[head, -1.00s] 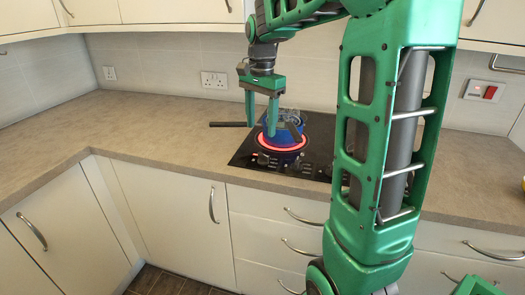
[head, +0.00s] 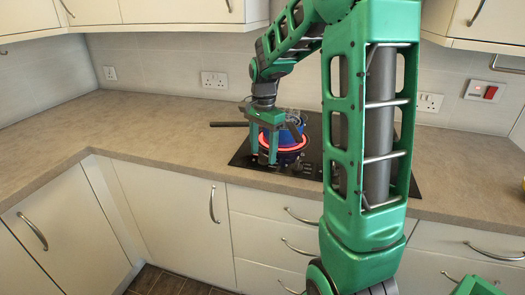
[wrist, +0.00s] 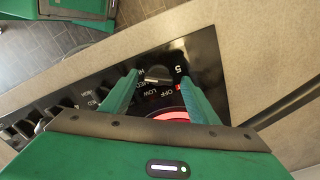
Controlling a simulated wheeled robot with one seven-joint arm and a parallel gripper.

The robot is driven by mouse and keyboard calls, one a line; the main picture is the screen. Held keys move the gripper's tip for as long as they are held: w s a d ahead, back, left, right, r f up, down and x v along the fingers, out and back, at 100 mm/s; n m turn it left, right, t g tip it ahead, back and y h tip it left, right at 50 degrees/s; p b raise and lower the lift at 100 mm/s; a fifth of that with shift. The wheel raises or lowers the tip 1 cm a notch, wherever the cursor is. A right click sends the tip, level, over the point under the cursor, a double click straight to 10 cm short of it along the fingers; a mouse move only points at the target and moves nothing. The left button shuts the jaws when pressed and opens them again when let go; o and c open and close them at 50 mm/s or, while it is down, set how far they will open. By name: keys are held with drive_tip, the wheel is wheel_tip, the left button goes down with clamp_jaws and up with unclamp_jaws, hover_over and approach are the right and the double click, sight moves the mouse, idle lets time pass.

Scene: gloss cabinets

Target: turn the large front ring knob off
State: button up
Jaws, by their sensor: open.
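The large front ring (head: 297,150) glows red on the black hob under a blue pot (head: 292,135); its glow also shows in the wrist view (wrist: 170,115). In the wrist view a dark round knob (wrist: 157,73) sits between my fingertips, with OFF, LOW and a 5 printed around it. My gripper (wrist: 160,76) is open, one finger either side of the knob; I cannot tell if they touch it. In the head view my gripper (head: 263,160) points down at the hob's front left edge and hides this knob.
Several more knobs (wrist: 22,130) line the hob's edge to the left in the wrist view. A dark handle (head: 229,124) sticks out left of the pot. The beige worktop (head: 170,135) to the left is clear. Drawers (head: 265,215) lie below the front edge.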

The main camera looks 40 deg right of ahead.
drive_tip(key=c, duration=1.1)
drive_tip(key=shift+o, duration=0.3)
drive_tip(key=shift+d, duration=0.1)
